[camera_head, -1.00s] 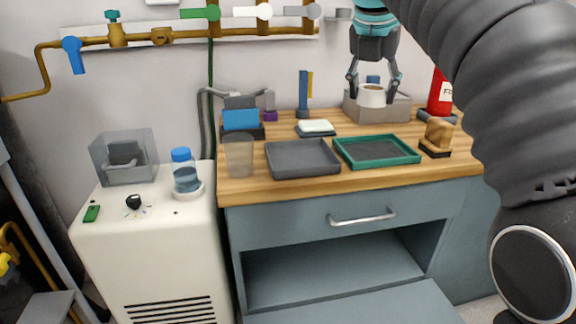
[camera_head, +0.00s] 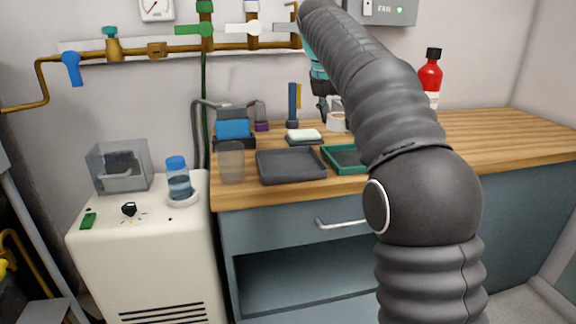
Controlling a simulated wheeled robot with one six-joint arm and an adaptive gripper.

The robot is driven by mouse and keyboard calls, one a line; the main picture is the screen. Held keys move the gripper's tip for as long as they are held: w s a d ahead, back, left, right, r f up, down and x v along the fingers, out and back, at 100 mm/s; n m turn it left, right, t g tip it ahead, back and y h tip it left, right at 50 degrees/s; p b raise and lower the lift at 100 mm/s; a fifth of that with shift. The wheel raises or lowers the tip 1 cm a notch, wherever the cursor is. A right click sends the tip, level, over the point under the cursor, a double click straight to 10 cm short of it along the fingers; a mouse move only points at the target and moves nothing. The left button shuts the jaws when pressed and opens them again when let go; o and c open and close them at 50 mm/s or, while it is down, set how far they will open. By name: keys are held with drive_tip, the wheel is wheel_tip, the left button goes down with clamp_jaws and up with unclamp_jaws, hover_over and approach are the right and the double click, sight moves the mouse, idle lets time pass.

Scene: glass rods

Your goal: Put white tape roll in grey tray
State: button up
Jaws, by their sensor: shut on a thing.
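The white tape roll (camera_head: 335,122) is in my gripper (camera_head: 329,112), toward the back of the wooden counter. My arm hides the roll's right part and the gripper's right finger. I cannot tell whether the roll is clear of the counter. The grey tray (camera_head: 272,167) is dark, shallow and empty. It lies on the counter at the front, to the left of and nearer than the gripper.
A green tray (camera_head: 333,165) lies right of the grey tray, partly behind my arm. A white block on a dark dish (camera_head: 304,136) sits behind the grey tray. A clear cup (camera_head: 231,163) stands to its left. The counter's right side (camera_head: 500,135) is clear.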

drive_tip(key=b, duration=0.2)
hover_over(292, 166)
drive_tip(key=s+a, duration=0.1)
wheel_tip(292, 166, down, 7)
drive_tip(key=shift+f, duration=0.1)
drive_tip(key=shift+f+b, duration=0.65)
drive_tip(key=shift+f, duration=1.25)
drive_tip(key=shift+f, duration=0.1)
drive_tip(key=o, duration=1.1)
drive_tip(key=shift+o, duration=0.2)
drive_tip(key=p+v, duration=0.4)
drive_tip(key=v, duration=0.8)
